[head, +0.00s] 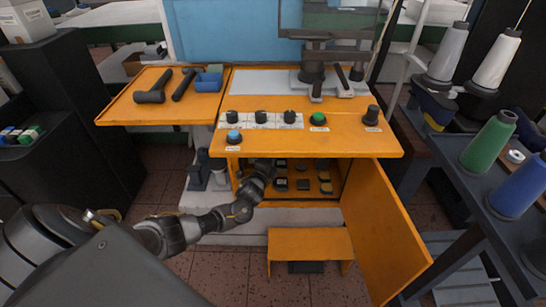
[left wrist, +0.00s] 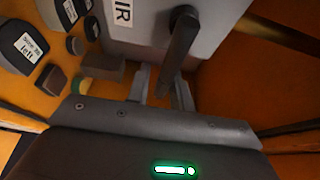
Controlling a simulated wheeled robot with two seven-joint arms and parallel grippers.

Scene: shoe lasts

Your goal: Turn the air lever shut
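The air lever (left wrist: 181,45) is a dark handle on a grey box (left wrist: 132,40) whose label reads "IR" in the left wrist view. It hangs from a round pivot at the top of that view and slants down towards my gripper. My left gripper (left wrist: 162,92) is open, its two fingers apart, with the lever's lower end between or just in front of them. I cannot tell whether they touch. In the head view my left gripper (head: 262,168) is inside the orange cabinet opening, and the lever cannot be made out there. My right gripper is not in view.
The orange cabinet door (head: 385,230) stands open on the right. Several dark labelled pieces (left wrist: 30,48) sit left of the grey box. An orange step (head: 310,243) stands below. The orange worktop (head: 310,140) with knobs overhangs the opening. Thread cones (head: 490,145) stand at right.

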